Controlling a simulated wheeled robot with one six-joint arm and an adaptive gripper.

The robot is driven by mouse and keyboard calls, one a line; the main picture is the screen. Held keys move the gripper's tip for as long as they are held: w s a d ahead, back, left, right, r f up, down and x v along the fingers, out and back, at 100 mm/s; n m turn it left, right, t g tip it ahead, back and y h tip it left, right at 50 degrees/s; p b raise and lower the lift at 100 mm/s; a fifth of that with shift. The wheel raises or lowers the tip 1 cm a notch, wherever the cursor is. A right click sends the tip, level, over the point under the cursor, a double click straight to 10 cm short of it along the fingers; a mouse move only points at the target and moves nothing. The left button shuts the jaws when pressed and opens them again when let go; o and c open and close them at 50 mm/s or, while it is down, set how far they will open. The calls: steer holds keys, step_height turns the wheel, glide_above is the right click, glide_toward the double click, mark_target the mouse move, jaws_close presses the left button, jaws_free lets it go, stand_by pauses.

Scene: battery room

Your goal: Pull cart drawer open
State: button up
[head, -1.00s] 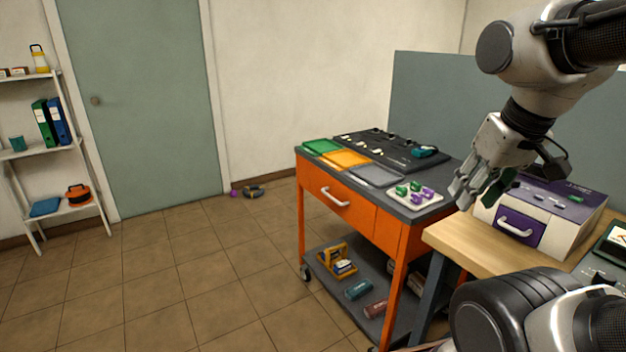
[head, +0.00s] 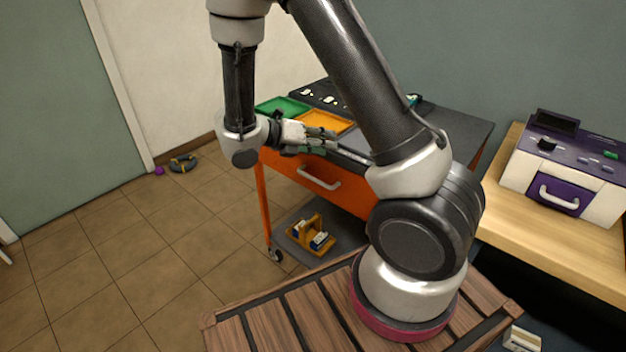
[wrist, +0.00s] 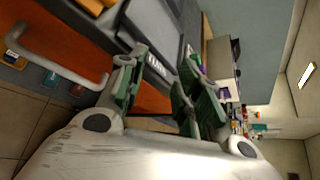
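The orange cart (head: 262,205) stands ahead of me in the head view. Its drawer (head: 345,192) looks shut, with a pale bar handle (head: 318,178) on its front. My gripper (head: 335,141) is open and empty, pointing right, near the cart's top front edge and above the handle. In the wrist view the fingers (wrist: 160,85) are spread apart. The handle (wrist: 62,62) lies left of them there and is not between them. My forearm hides the right part of the cart in the head view.
Green (head: 283,107) and orange (head: 326,121) trays lie on the cart top. A yellow caddy (head: 311,234) sits on its lower shelf. A wooden bench (head: 545,245) with a purple-and-white case (head: 560,175) stands at right.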

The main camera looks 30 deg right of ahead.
steer(key=w+a+f+n+t+h, duration=0.2)
steer(key=w+a+f+n+t, duration=0.15)
steer(key=f+n, duration=0.4)
steer(key=n+t, duration=0.3)
steer(key=n, duration=0.3)
glide_toward(311, 179)
steer(key=x, duration=0.3)
steer(key=shift+g+y, duration=0.25)
steer(key=shift+y, duration=0.15)
steer(key=x, duration=0.7)
steer(key=shift+w+d+r, duration=0.1)
steer(key=shift+d+r, duration=0.1)
steer(key=shift+d, duration=0.15)
steer(key=shift+c, duration=0.4)
jaws_close()
